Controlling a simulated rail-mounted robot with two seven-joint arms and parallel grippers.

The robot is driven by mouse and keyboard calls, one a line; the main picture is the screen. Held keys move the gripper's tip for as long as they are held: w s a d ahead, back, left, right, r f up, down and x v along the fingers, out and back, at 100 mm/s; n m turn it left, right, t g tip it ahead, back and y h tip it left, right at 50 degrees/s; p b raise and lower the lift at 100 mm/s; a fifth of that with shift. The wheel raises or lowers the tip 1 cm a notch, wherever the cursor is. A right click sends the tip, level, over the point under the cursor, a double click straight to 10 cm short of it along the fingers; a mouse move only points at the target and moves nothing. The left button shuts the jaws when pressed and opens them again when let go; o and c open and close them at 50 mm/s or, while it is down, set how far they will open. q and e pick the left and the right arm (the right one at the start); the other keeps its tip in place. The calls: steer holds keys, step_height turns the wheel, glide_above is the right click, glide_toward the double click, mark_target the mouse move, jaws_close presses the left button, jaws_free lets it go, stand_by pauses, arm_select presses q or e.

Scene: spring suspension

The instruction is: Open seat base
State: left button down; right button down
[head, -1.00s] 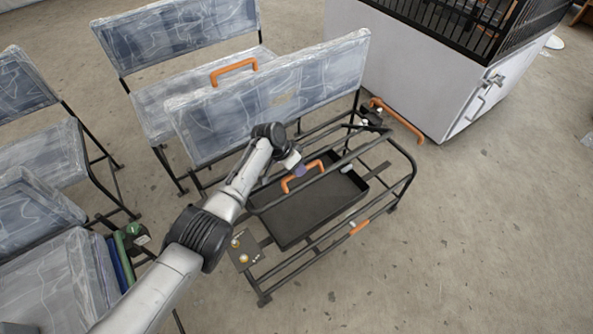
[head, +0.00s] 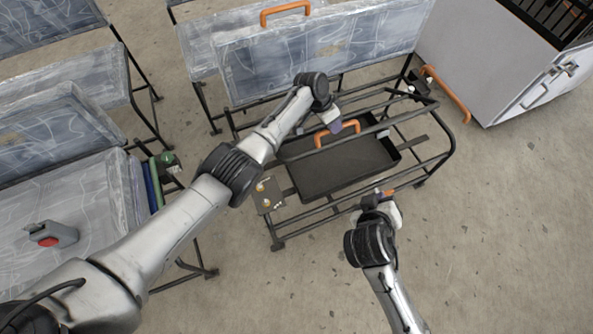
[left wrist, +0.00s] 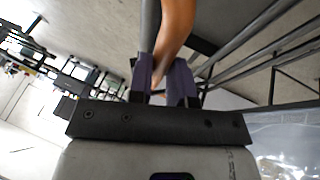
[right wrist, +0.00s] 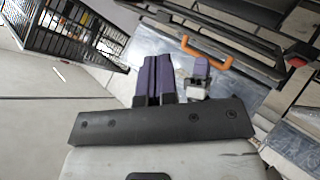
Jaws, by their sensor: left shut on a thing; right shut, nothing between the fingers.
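The seat base is a dark metal tube frame (head: 441,160) on legs, with a plastic-wrapped panel (head: 330,50) upright along its far side. A black tray (head: 340,172) lies inside the frame. An orange handle (head: 345,131) stands at the tray's far part. My left gripper (head: 329,124) is at this handle; in the left wrist view its purple fingers (left wrist: 167,85) are shut on the orange handle (left wrist: 178,28). My right gripper (head: 380,203) is at the frame's near rail, close to a small orange piece there; its fingers (right wrist: 158,78) are shut and empty.
A grey cabinet (head: 492,72) with a black barred top stands at the far right. Other wrapped seats (head: 60,190) stand at the left, one carrying a grey box with a red button (head: 48,238). The floor at the near right is clear.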

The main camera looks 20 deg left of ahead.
steer(key=w+a+f+n+t+y, duration=0.1)
steer(key=w+a+f+n+t, duration=0.2)
steer(key=a+f+n+t, duration=0.55)
arm_select(q)
steer(key=shift+a+f, duration=0.2)
arm_select(e)
steer(key=s+a+f+n+g+y, duration=0.35)
steer(key=n+y, duration=0.35)
steer(key=n, duration=0.7)
steer(key=s+a+f+n+g+y, duration=0.2)
steer(key=s+f+n+g+y, duration=0.25)
steer(key=n, duration=0.95)
steer(key=w+a+r+y, duration=0.1)
steer(key=w+a, duration=0.8)
steer(key=w, duration=0.1)
steer(key=shift+w+a+r+t, duration=0.25)
steer(key=shift+a+r+t, duration=0.1)
steer(key=shift+a, duration=0.05)
steer(key=shift+y, duration=0.25)
